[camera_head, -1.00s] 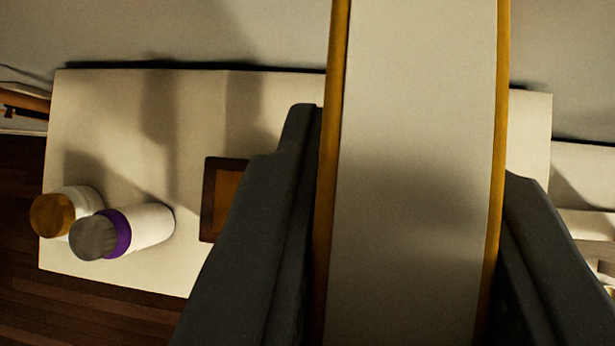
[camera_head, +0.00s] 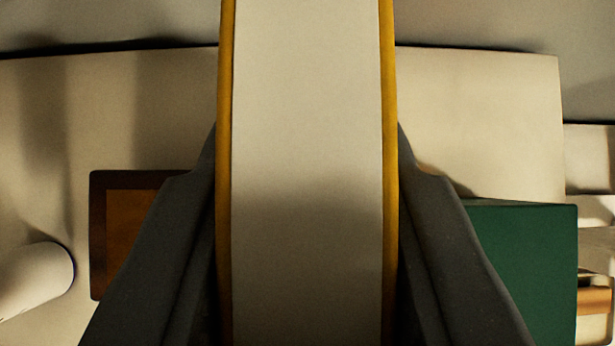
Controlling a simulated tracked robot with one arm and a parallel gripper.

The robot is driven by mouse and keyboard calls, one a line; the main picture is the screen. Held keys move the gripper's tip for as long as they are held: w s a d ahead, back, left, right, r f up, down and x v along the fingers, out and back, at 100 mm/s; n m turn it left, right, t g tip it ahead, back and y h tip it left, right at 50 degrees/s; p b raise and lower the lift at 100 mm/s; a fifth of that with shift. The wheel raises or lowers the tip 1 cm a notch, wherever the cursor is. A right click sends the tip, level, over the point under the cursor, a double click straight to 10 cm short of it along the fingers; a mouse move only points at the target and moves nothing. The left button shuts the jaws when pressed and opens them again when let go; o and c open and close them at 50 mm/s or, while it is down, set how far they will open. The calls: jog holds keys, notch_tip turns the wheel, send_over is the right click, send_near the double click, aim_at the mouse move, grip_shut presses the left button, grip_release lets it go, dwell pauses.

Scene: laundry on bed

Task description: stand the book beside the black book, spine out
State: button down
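My gripper (camera_head: 307,160) is shut on a thick book with yellow covers (camera_head: 226,180), one finger on each side. The book stands on edge in the grip, its pale page block (camera_head: 307,90) facing the camera; its spine is not visible. The book runs out of the top and bottom of the view and hides the middle of the scene. I cannot make out a black book in this view.
A pale surface (camera_head: 490,110) lies beyond the gripper. A dark-framed brown item (camera_head: 98,235) is partly behind the left finger, with a white bottle (camera_head: 35,280) further left. A green box-like object (camera_head: 530,260) stands close behind the right finger.

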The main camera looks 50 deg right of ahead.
jog(key=c, duration=1.2)
grip_release()
jog(key=shift+o, duration=0.2)
jog(key=b+v, duration=0.2)
jog(key=v, duration=1)
jog(key=shift+s, duration=0.1)
